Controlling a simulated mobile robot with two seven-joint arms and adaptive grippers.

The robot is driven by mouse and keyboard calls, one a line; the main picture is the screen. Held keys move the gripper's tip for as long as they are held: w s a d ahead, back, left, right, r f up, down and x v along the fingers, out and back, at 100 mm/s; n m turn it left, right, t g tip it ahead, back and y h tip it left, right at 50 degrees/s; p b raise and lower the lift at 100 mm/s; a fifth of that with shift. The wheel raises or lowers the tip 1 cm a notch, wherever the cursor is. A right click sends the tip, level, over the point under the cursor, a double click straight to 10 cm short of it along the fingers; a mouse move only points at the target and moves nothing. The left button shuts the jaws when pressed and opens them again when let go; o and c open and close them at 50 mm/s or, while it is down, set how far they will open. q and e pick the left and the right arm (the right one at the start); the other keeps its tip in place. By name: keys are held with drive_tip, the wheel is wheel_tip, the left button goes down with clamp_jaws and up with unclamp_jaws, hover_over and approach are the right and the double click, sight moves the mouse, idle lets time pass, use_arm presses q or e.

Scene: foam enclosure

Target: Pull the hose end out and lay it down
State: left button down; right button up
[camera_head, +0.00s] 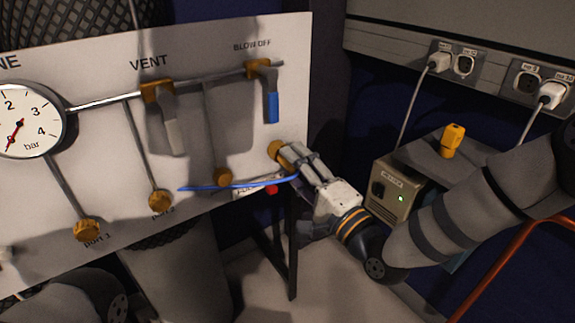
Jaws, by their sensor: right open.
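A white panel (105,160) carries a gauge, valves and brass ports. A thin blue hose (235,185) runs across its lower right part, and its right end reaches the fingers of my right gripper (287,158). That gripper is open, with its fingertips close to the brass port (275,148) at the panel's right edge. The fingers hide part of this port, and I cannot tell whether the hose end is seated in it. The hose's left end shows free in front of the panel. My left gripper is not in view.
Brass ports 1 (87,230) and 2 (159,199) sit lower left. The blue-handled blow-off valve (271,105) hangs above my right gripper. A beige box (392,190) with a green light stands to the right. A yellow object (452,140) sits behind my right arm.

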drive_tip(key=shift+b+x, duration=0.5)
drive_tip(key=shift+x, duration=1.1)
drive_tip(key=shift+c, duration=0.6)
drive_tip(key=c, duration=0.9)
drive_tip(key=o, duration=1.5)
drive_tip(key=shift+o, duration=0.2)
drive_tip(key=shift+s, duration=0.1)
drive_tip(key=v, duration=1.2)
